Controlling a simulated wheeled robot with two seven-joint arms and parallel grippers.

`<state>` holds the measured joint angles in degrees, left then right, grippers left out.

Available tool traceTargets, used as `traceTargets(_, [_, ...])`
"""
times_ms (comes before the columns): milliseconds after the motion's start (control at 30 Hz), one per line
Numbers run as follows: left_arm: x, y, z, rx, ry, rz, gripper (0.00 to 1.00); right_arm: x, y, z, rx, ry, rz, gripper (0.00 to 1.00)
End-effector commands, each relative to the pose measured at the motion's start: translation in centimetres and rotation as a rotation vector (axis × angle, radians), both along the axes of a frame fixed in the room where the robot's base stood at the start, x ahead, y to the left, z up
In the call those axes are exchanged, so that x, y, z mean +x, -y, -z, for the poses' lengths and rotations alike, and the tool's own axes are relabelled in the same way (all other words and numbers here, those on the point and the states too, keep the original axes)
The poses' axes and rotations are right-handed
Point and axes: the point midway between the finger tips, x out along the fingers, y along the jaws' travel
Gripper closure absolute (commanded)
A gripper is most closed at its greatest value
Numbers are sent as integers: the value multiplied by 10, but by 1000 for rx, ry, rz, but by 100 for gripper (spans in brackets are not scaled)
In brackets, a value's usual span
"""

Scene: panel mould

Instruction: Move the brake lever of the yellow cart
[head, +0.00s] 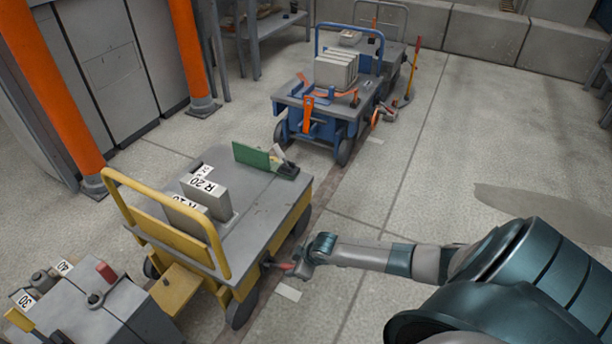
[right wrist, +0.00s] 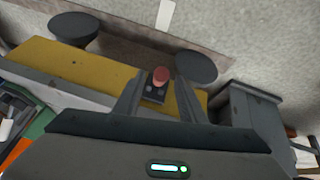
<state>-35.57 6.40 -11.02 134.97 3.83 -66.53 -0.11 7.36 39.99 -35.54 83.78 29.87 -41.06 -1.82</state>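The yellow cart (head: 240,200) stands left of centre in the head view, with a grey top and a yellow push bar. Its brake lever (head: 284,266) has a red end and sticks out low on the cart's near right side. In the right wrist view the red knob of the lever (right wrist: 161,76) shows above a small dark bracket, between my finger tips. My right gripper (head: 303,268) is at the lever, its fingers apart on either side of the knob in the right wrist view (right wrist: 160,84). Contact cannot be made out. My left gripper is not in view.
Grey blocks (head: 207,195) marked R 20 and a green piece (head: 256,156) lie on the yellow cart. A blue cart (head: 322,110) stands behind. A grey cart (head: 95,309) stands close at the lower left. Orange posts (head: 186,45) rise at left. Floor at right is clear.

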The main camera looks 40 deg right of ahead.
Motion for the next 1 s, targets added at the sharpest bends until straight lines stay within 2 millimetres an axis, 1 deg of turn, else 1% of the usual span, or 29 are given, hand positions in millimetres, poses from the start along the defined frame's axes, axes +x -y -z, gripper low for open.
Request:
traceTargets(33, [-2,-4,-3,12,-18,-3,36,-6,1,-12,0,-1,-1,63])
traceTargets(200, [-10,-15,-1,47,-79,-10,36,-23,5,-43,-3,1,-3,63])
traceTargets(333, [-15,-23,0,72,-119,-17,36,-34,7,-63,-2,1,-2,63])
traceTargets(500, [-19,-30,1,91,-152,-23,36,-45,9,-81,-1,-1,-1,63])
traceTargets(700, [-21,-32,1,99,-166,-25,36,-50,10,-89,0,-1,0,63])
traceTargets(1000, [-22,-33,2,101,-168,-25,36,-50,10,-90,0,0,0,63])
